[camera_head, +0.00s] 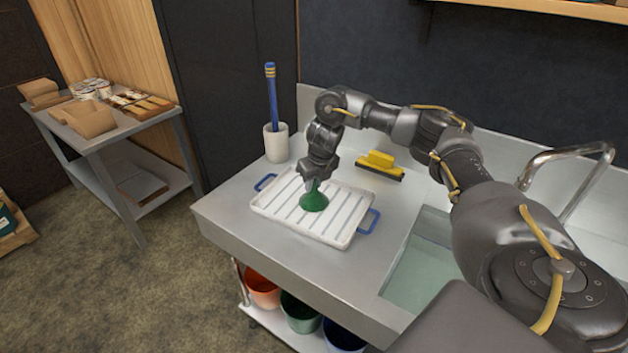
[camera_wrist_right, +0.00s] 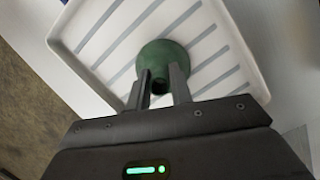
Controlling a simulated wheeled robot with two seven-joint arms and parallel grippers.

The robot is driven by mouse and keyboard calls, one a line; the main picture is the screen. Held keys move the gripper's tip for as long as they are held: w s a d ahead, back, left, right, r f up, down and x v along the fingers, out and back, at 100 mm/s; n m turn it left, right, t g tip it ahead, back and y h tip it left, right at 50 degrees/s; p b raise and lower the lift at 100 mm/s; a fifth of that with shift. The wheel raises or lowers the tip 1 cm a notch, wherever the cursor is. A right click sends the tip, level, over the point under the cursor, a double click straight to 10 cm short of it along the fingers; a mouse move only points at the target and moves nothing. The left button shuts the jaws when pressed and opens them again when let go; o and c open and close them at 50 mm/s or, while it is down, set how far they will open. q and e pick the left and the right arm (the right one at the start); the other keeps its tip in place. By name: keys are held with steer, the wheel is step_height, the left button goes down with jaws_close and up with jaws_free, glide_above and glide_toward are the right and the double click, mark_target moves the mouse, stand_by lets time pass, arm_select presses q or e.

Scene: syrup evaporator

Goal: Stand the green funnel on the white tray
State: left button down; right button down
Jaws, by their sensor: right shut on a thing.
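The green funnel (camera_head: 314,201) is at the middle of the white tray (camera_head: 272,212), wide end down and narrow end up. It looks upright, and its wide rim appears to rest on the tray's ribbed floor. My right gripper (camera_head: 313,184) is above it, shut on the funnel's narrow end. In the right wrist view the two fingers (camera_wrist_right: 160,88) close around the neck of the funnel (camera_wrist_right: 165,52), with the tray (camera_wrist_right: 222,28) below. My left gripper is not in view.
A white cup with a blue brush (camera_head: 276,143) stands behind the tray at left. A yellow squeegee (camera_head: 380,163) lies behind it at right. A sink basin (camera_head: 420,270) opens to the right. Buckets (camera_head: 262,290) stand under the counter. A side table (camera_head: 150,112) holds boxes.

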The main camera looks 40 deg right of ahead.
steer(key=shift+f, duration=0.35)
stand_by(0.5)
steer(key=c, duration=0.7)
jaws_free()
step_height(320, 180, up, 13)
steer(key=p, duration=1.2)
